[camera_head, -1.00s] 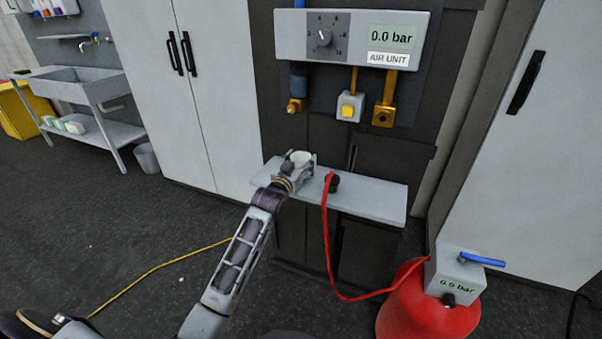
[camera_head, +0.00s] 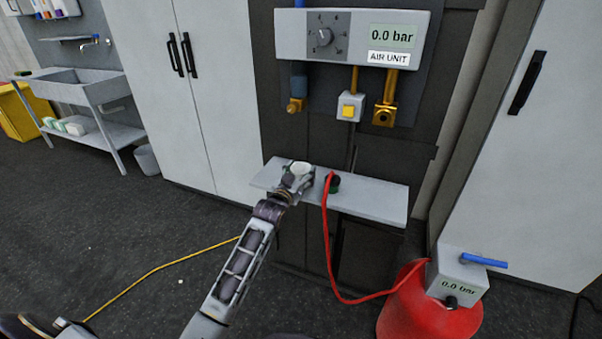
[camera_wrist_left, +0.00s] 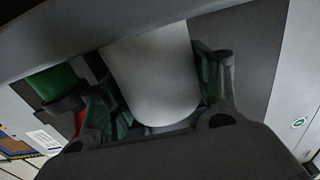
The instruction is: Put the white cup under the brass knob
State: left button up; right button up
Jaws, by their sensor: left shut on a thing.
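The white cup (camera_head: 301,168) is at the left part of the grey shelf; I cannot tell whether it touches the shelf. My left gripper (camera_head: 299,174) is shut on the cup, a finger on each side. In the left wrist view the cup (camera_wrist_left: 155,75) fills the middle between the dark fingers. The brass knob (camera_head: 295,105) hangs under a blue cylinder below the air unit. It is above the cup in the head view, with a clear gap between them. My right gripper is not in view.
On the shelf (camera_head: 375,203), right of the cup, stands a dark round piece (camera_head: 333,184) by a red hose (camera_head: 326,240). The hose runs to a red tank (camera_head: 420,310) on the floor. A yellow button box (camera_head: 349,107) and a brass fitting (camera_head: 385,114) hang right of the knob.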

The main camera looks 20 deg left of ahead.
pick_arm(q)
jog(key=o, duration=1)
jog(key=shift+f, duration=0.15)
jog(key=shift+s, duration=0.4)
jog(key=shift+s+p, duration=0.3)
jog(key=shift+s, duration=1)
jog(key=shift+s+a, duration=0.1)
jog(key=shift+s, duration=1.65)
jog(key=p, duration=0.1)
send_near(297, 177)
jog(key=shift+w, duration=0.8)
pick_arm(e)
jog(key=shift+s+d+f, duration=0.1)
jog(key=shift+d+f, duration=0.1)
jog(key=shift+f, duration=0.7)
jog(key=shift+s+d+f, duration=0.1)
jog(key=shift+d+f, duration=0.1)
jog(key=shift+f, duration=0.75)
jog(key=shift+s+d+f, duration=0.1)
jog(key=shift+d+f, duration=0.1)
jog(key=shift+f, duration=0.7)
